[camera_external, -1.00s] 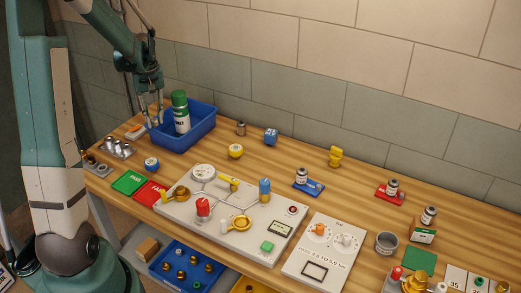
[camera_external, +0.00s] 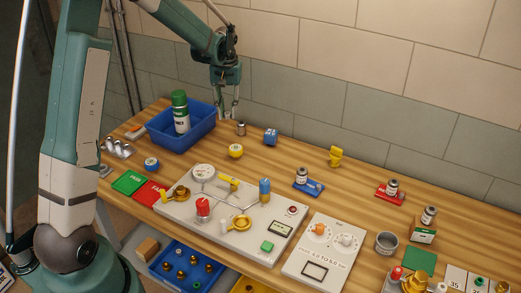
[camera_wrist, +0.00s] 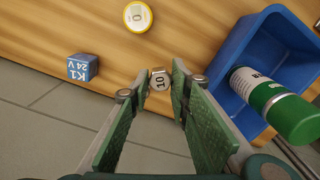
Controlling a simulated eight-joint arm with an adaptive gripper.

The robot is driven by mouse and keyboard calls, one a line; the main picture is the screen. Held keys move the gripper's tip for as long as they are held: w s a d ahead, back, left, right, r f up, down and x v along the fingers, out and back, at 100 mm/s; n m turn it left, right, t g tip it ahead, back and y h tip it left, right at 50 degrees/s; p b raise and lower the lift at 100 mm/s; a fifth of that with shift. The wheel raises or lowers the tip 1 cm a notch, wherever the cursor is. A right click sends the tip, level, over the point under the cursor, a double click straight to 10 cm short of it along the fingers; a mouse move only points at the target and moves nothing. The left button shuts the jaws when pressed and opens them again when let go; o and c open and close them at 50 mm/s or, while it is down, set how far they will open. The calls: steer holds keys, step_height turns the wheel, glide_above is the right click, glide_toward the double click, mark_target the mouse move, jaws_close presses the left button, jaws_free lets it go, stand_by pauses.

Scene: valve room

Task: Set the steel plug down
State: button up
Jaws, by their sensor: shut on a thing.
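In the external view the plug appears at table level, just right of the fingertips. I cannot tell whether there is a gap under it.
The blue bin (camera_external: 208,131) with a green and white can (camera_external: 181,113) stands close left. A blue cube (camera_external: 270,136) and a yellow round piece (camera_external: 235,151) are nearby. The wall is close behind. Bare wood lies right of the cube.

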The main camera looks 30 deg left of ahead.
steer(key=w+d+m, duration=0.3)
steer(key=w+d, duration=0.1)
steer(key=d, duration=1.2)
steer(key=w+d+f+m+p, duration=0.1)
steer(key=w+d+m, duration=0.2)
steer(key=d, duration=1.4)
steer(key=shift+w+d+f, duration=0.15)
steer(key=shift+w+d, duration=0.1)
steer(key=shift+w, duration=0.35)
steer(key=shift+f, duration=3.15)
steer(key=shift+f+p, duration=0.3)
steer(key=shift+f, duration=1.55)
steer(key=shift+f, duration=0.2)
